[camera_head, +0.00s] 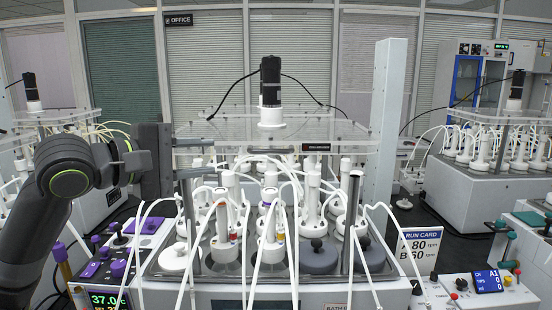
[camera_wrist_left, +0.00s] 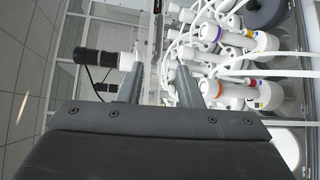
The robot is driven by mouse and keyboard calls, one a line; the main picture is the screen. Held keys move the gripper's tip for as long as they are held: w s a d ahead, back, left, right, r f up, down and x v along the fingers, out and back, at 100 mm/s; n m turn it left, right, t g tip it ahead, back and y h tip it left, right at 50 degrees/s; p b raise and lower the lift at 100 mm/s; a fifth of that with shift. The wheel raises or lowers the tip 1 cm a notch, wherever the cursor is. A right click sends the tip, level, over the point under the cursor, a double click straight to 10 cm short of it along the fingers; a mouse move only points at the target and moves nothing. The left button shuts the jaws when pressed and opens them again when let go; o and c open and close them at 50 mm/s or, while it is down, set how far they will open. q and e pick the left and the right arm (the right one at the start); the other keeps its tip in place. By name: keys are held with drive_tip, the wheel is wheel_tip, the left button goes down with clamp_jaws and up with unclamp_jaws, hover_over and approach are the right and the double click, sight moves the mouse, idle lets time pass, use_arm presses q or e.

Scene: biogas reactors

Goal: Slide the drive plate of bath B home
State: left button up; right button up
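The clear drive plate (camera_head: 215,132) lies level above the bath full of bottles, with a black motor (camera_head: 271,82) upright on its middle and a small dark label (camera_head: 316,147) on its front edge. The bath's front label (camera_head: 335,307) is cut off; I read only "BATH B". My left gripper (camera_head: 165,160) is at the plate's left side, its fingertips hard to see there. In the left wrist view its two fingers (camera_wrist_left: 158,85) stand apart, with the plate's edge (camera_wrist_left: 153,62) showing between or beyond them. I cannot tell whether they touch it. My right gripper is not in view.
White bottles with tubes (camera_head: 270,235) crowd under the plate. A pale upright column (camera_head: 388,130) stands at the right. A run card (camera_head: 418,255) reads A 80, B 60. A purple-knobbed control box (camera_head: 105,270) sits at left, another panel (camera_head: 485,285) at right.

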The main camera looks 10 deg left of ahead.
sight(266, 152)
use_arm(q)
drive_tip(key=p+x, duration=0.1)
drive_tip(key=x, duration=0.4)
drive_tip(key=p+x, duration=0.2)
drive_tip(key=x, duration=0.3)
drive_tip(key=p+x, duration=0.1)
drive_tip(key=x, duration=0.4)
drive_tip(key=shift+w+d+r, duration=0.2)
drive_tip(key=shift+w+d+f+p, duration=0.15)
drive_tip(key=shift+w+d+p, duration=0.15)
drive_tip(key=shift+w, duration=0.1)
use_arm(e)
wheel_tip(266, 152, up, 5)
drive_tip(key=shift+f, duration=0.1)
use_arm(q)
drive_tip(key=shift+a, duration=0.1)
drive_tip(key=c, duration=0.7)
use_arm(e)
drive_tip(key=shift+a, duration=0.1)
